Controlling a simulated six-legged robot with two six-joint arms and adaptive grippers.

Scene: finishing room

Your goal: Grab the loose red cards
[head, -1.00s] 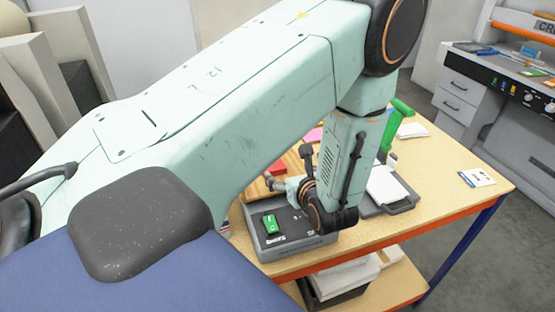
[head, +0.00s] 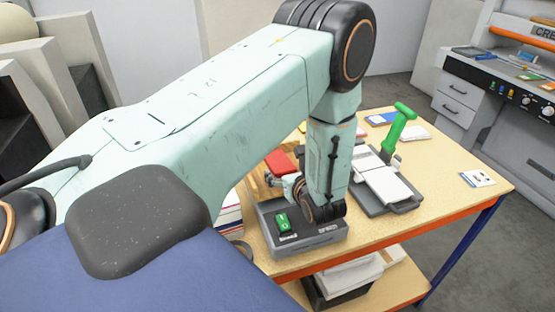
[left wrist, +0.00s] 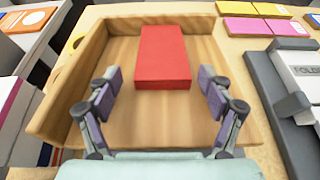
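The red cards (left wrist: 163,57) form a neat block in a wooden tray (left wrist: 70,104) in the left wrist view. They also show in the head view (head: 281,160), just left of my wrist. My left gripper (left wrist: 158,88) is open, with one finger on each side of the tray's inside. The fingertips are apart, and the near edge of the red block lies between and slightly beyond them. My right gripper is in neither view.
A grey box with a green switch (head: 282,219) stands at the table's front edge. A grey press with a green handle (head: 399,128) stands to the right. Pink cards (left wrist: 248,26) and yellow cards lie beyond. The table's right side is mostly clear.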

